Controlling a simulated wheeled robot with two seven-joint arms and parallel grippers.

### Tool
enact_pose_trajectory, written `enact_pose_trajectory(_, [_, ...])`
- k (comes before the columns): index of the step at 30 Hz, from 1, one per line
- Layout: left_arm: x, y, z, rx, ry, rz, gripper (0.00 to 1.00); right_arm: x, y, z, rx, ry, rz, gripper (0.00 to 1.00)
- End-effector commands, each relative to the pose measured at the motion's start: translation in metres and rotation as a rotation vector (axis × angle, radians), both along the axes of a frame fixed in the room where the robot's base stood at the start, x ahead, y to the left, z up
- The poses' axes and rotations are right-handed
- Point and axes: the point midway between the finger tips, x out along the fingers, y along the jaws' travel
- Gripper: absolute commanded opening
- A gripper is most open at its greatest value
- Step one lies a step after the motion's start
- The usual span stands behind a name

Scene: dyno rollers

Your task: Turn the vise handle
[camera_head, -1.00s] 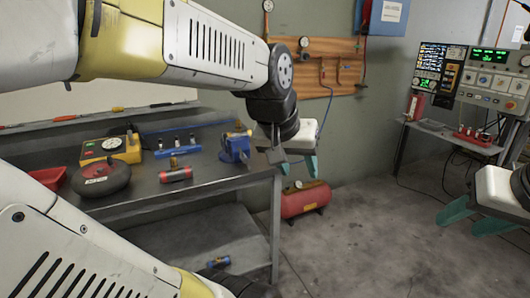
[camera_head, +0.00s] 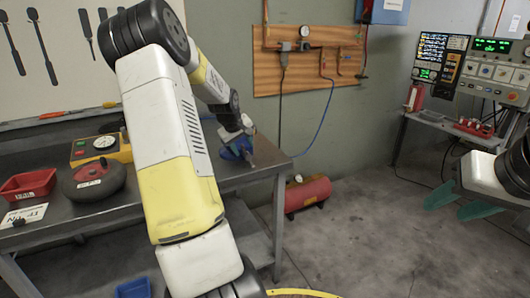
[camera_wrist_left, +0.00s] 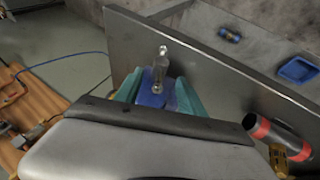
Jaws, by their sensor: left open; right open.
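The blue vise (camera_head: 238,150) sits at the right end of the dark workbench (camera_head: 258,172), partly hidden by my left gripper. My right gripper (camera_head: 455,203) is open and empty at the right, over the floor, far from the vise.
A red-banded cylinder (camera_wrist_left: 278,140) lies near my left gripper. A red tank (camera_head: 307,193) rests on the floor right of the bench.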

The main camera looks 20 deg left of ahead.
Motion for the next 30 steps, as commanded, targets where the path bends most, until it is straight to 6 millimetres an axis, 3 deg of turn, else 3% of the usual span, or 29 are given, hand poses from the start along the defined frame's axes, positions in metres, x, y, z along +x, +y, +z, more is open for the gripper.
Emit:
enact_pose_trajectory(6, [0.019,0.000,-0.032,-0.002,0.004,-0.003,0.47,0.000,0.000,0.000,0.000,0.000,0.000,0.46])
enact_pose_trajectory(12, [0.031,0.002,-0.051,0.000,0.003,-0.003,0.47,0.000,0.000,0.000,0.000,0.000,0.000,0.46])
enact_pose_trajectory(23, [0.034,0.002,-0.056,0.001,0.002,-0.003,0.47,0.000,0.000,0.000,0.000,0.000,0.000,0.46])
enact_pose_trajectory(30, [0.034,0.002,-0.056,0.001,0.003,-0.003,0.00,0.000,0.000,0.000,0.000,0.000,0.000,0.46])
